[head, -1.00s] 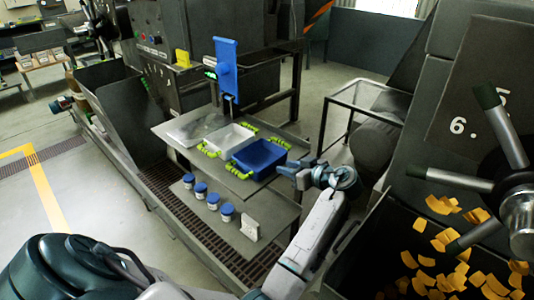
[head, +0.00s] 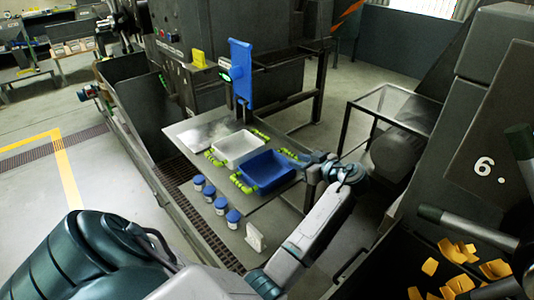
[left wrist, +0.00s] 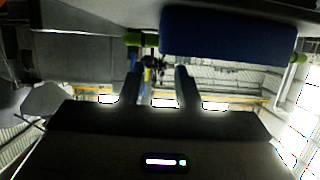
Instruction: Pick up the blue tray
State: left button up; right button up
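The blue tray (head: 265,170) lies on the grey shelf, with a green handle (head: 242,183) at its near left and another green handle (head: 290,153) at its far right. My left gripper (head: 306,163) is beside the tray's right edge, close to the far-right handle. In the left wrist view the tray (left wrist: 225,38) fills the upper middle, with green handle parts at both ends. The left fingers (left wrist: 158,85) are apart, with no object visibly held between them. Contact with the handle cannot be told. My right gripper is not in view.
A white tray (head: 236,148) with green handles stands just left of the blue tray. Several blue-lidded jars (head: 221,206) and a white card (head: 255,236) stand on the lower ledge. A blue upright panel (head: 241,65) rises behind. A frame table (head: 395,105) is at right.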

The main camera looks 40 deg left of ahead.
aim_at(285, 158)
pick_arm(q)
jog(key=shift+w+a+f+p, duration=0.1)
jog(key=shift+w+a+p, duration=0.1)
jog(key=shift+a+p, duration=0.3)
jog(key=p+x, duration=0.2)
jog(key=x, duration=0.2)
jog(key=shift+s+f+p, duration=0.1)
jog(key=shift+f+p, duration=0.1)
jog(key=shift+p, duration=0.15)
jog(key=shift+a+f, duration=0.15)
jog(key=c, duration=0.6)
grip_shut()
